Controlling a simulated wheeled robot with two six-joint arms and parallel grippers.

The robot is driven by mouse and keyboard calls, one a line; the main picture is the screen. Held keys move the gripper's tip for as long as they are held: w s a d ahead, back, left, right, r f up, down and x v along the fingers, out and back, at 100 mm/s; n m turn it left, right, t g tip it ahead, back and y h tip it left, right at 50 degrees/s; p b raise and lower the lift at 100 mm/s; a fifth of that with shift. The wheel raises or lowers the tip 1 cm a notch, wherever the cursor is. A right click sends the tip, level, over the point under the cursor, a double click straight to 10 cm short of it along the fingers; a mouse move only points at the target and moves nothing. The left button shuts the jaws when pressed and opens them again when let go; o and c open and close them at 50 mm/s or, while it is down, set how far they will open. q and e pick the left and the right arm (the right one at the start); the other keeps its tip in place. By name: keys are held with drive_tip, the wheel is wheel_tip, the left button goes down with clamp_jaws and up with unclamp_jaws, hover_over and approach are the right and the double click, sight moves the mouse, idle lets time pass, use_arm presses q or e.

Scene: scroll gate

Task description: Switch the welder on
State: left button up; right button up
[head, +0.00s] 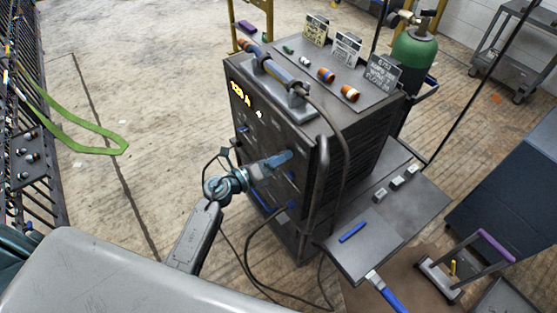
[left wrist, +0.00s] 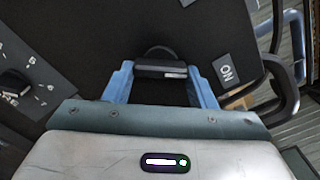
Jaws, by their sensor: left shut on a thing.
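The welder (head: 365,135) is a dark box-shaped machine standing in the middle of the head view. Orange figures (head: 240,93) glow on its front panel. My left gripper (head: 284,160) is at the right part of that panel. In the left wrist view my blue fingers (left wrist: 162,82) stand on either side of a black switch knob (left wrist: 160,70) with a pale mark, shut on it. The head view hides the knob behind my gripper. My right gripper is not in view.
A numbered dial (left wrist: 14,84) is left of the knob. A torch (head: 275,70) and small coloured parts lie on the welder's top. Cables hang before the panel. A side shelf (head: 415,205) juts out to the right; a green cylinder (head: 413,55) stands behind.

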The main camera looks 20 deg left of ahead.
use_arm(q)
drive_tip(key=shift+f+m, duration=0.1)
drive_tip(key=shift+m, duration=0.2)
drive_tip(key=o, duration=1)
drive_tip(key=shift+b+v, duration=1.85)
drive_tip(key=shift+v, duration=3.55)
